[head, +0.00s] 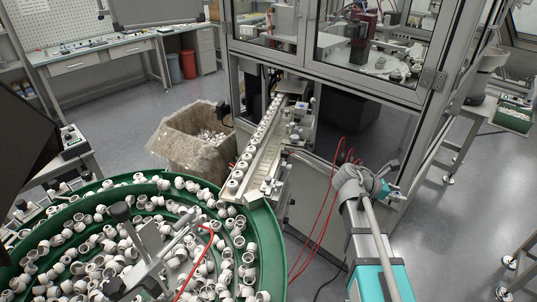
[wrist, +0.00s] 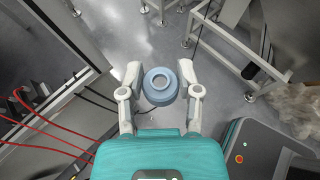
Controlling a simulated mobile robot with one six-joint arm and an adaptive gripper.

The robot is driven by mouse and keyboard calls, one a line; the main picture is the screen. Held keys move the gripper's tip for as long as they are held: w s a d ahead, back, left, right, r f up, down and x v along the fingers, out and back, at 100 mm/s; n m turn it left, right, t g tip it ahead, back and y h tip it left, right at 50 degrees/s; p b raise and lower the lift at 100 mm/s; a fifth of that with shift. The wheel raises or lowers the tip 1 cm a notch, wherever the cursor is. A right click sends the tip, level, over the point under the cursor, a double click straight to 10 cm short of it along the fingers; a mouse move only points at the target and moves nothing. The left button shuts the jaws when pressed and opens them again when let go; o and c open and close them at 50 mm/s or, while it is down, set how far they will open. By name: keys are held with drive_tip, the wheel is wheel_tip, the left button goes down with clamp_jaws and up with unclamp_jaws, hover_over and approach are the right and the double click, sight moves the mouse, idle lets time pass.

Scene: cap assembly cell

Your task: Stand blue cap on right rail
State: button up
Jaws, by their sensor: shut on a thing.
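The blue cap (wrist: 160,94) is pale blue and round, with a ring-shaped opening facing the wrist camera. My gripper (wrist: 160,72) is shut on it, one finger on each side. In the head view my gripper (head: 388,186) is at the right, in front of the machine cabinet, and the cap cannot be made out there. The feed track (head: 262,153) runs from the green bowl into the cabinet. White caps stand in a row along its left rail. The right rail (head: 270,170) looks bare along its near part. My gripper is well to the right of the track, apart from it.
A green-rimmed bowl (head: 262,225) full of white caps fills the lower left. A cardboard box (head: 185,148) stands left of the track. Red hoses (head: 325,205) hang between the track and my arm. The cabinet frame (head: 437,100) rises behind my gripper.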

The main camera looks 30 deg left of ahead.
drive_tip(key=s+a+r+n+t+y+p, duration=0.2)
drive_tip(key=s+a+r+p, duration=0.15)
drive_tip(key=a, duration=0.45)
drive_tip(key=s+a+r+n+t+y+p, duration=0.2)
drive_tip(key=a+r+n+p, duration=0.15)
drive_tip(key=a, duration=0.45)
drive_tip(key=s+a+r+n+t+y+p, duration=0.1)
drive_tip(key=s+a+r+n+y+p, duration=0.2)
drive_tip(key=a, duration=0.4)
drive_tip(key=s+a+r+n+y+p, duration=0.2)
drive_tip(key=s+a+r+y+p, duration=0.1)
drive_tip(key=a, duration=0.5)
drive_tip(key=s+a+r+n+t+y+p, duration=0.1)
drive_tip(key=s+a+r+n+y+p, duration=0.2)
drive_tip(key=s+a+r, duration=0.4)
drive_tip(key=s+a+y+p, duration=0.1)
drive_tip(key=s+a+p, duration=0.1)
drive_tip(key=s, duration=0.1)
drive_tip(key=shift+p, duration=0.3)
